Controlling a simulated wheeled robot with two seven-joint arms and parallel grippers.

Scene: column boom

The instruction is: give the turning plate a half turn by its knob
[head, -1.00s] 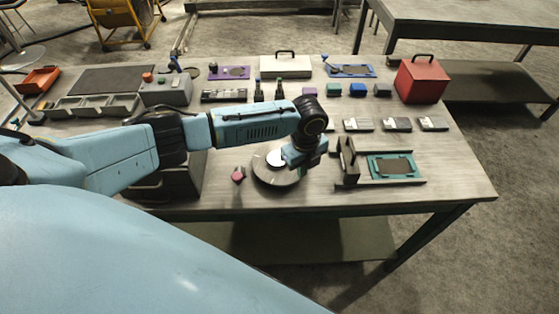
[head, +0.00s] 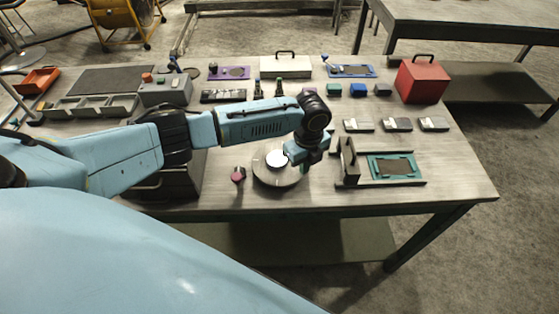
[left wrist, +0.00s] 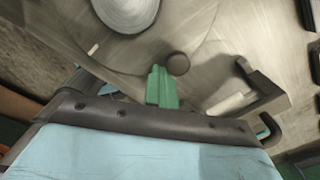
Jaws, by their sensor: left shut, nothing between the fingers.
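The turning plate (head: 268,180) is a round grey disc with a pale hub (head: 277,158), near the front edge of the bench. In the left wrist view the plate (left wrist: 190,30) fills the upper part, with its hub (left wrist: 126,10) at the top. The knob (left wrist: 178,64) is a small dark round piece near the plate's rim. My left gripper (left wrist: 161,72) is shut and empty; its green fingertips are just beside the knob, and I cannot tell whether they touch it. In the head view my left gripper (head: 303,168) is over the plate's right side and hides the knob.
A dark upright bracket (head: 348,160) and a teal frame (head: 394,167) stand close on the right. A small reddish piece (head: 238,174) lies left of the plate. A red box (head: 421,82) and several small blocks are farther back. The bench front right is clear.

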